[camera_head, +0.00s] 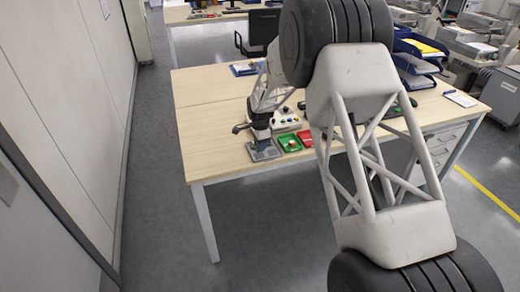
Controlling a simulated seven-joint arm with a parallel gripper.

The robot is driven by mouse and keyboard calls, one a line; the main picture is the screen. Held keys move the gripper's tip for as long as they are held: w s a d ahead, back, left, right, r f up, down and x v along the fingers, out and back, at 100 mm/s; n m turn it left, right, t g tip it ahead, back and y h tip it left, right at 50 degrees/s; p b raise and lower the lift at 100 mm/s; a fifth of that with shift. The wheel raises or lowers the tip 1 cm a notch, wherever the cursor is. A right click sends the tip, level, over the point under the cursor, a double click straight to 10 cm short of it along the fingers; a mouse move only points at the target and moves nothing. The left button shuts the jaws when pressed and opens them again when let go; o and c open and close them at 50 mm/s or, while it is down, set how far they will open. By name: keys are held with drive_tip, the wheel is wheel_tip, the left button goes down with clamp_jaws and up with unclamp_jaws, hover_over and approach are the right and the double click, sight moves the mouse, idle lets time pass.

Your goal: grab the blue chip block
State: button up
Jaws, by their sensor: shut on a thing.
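My gripper (262,138) points down at the front left of the wooden desk, low over a small grey tray (267,154). Its jaws are shut on a small bluish block, the blue chip block (263,146), which shows just under the fingers. The block is small and partly hidden by the jaws. I cannot tell whether it touches the tray or is clear of it.
A green bin (290,143) with small parts and a red bin (306,138) sit just right of the tray. Blue stacked trays (418,62) stand at right. The desk's left part (208,130) is clear.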

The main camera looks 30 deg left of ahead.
drive_tip(key=s+d+r, duration=0.1)
drive_tip(key=s+d, duration=0.8)
drive_tip(key=s, duration=0.3)
drive_tip(key=shift+s+d+r, duration=0.35)
idle(0.5)
